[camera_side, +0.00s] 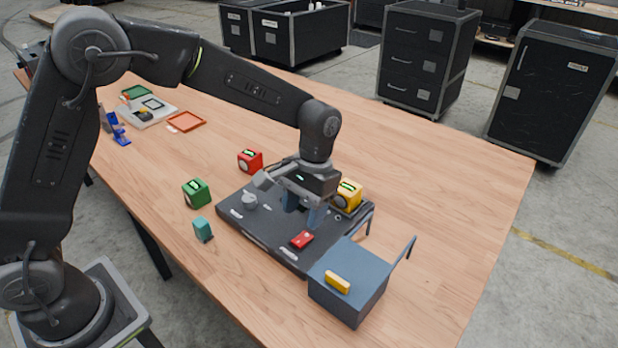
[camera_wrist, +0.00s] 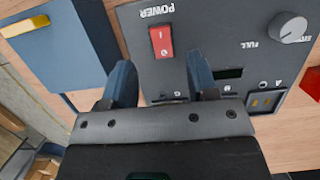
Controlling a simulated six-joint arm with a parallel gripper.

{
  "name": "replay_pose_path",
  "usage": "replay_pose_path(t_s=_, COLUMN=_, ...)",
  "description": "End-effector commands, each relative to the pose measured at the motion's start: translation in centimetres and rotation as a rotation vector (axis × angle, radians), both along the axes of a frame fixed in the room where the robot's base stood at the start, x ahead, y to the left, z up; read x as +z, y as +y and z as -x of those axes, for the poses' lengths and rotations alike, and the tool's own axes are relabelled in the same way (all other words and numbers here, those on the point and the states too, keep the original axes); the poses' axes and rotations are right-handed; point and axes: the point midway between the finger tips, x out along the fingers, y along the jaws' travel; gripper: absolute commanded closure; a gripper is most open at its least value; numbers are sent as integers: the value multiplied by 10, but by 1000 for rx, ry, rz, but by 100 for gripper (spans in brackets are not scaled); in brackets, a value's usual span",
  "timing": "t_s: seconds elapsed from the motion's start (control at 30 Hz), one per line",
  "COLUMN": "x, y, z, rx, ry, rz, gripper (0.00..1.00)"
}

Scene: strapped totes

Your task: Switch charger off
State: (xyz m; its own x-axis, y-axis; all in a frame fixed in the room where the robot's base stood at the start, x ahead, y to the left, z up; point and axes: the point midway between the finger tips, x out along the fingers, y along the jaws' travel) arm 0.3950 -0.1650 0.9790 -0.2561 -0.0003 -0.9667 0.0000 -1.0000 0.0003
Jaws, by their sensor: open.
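The charger (camera_side: 262,228) is a dark flat panel lying on the table; in the wrist view its face (camera_wrist: 215,35) shows too. It carries a red rocker switch (camera_side: 302,240) beside the word POWER; the switch shows in the wrist view (camera_wrist: 161,41) with a white mark on it. A round grey knob (camera_side: 249,201) sits toward the panel's other end, also in the wrist view (camera_wrist: 288,27). My gripper (camera_side: 303,211) is above the panel, pointing down, open and empty. In the wrist view the switch lies just beyond the gap between the fingers (camera_wrist: 160,64).
A blue-grey box (camera_side: 345,283) with a yellow handle and raised bars stands close by the charger. A yellow block (camera_side: 348,195) is at its far edge. Red (camera_side: 250,160), green (camera_side: 196,193) and teal (camera_side: 203,229) blocks stand nearby. The table's right side is clear.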

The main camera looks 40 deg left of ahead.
Motion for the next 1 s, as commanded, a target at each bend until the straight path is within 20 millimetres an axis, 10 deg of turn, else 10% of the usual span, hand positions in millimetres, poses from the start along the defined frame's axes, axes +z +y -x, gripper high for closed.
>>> replay_pose_path(t_s=0.33, x=63, y=0, z=-18, rx=1, ry=-3, rz=1, gripper=47)
replay_pose_path(t_s=1.0, x=93, y=10, z=-11, rx=3, ry=-47, rz=10, gripper=47)
